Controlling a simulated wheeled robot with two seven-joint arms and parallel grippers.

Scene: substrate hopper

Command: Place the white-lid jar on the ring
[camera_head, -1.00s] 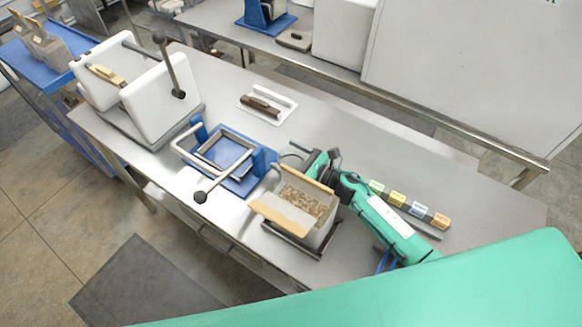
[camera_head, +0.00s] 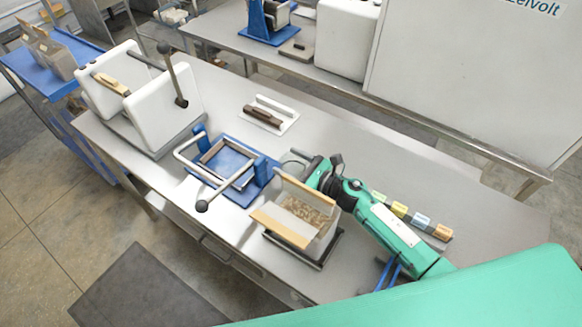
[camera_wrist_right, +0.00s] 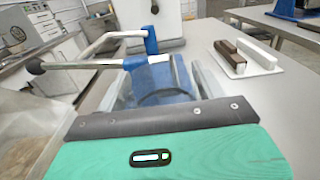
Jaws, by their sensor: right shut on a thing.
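I see no white-lid jar in either view. A thin dark loop (camera_head: 298,154) shows at the tip of my right gripper (camera_head: 312,166); it also shows in the right wrist view (camera_wrist_right: 165,96). I cannot tell whether it is a ring to place things on. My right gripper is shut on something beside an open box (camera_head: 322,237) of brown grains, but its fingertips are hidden. I cannot tell whether the held thing is the loop or the box. My left gripper is not in view.
The box stands on a dark tray (camera_head: 316,263). Left of it is a blue stand (camera_head: 240,196) with a metal frame and handles. A white machine (camera_head: 166,102) stands at the table's far left.

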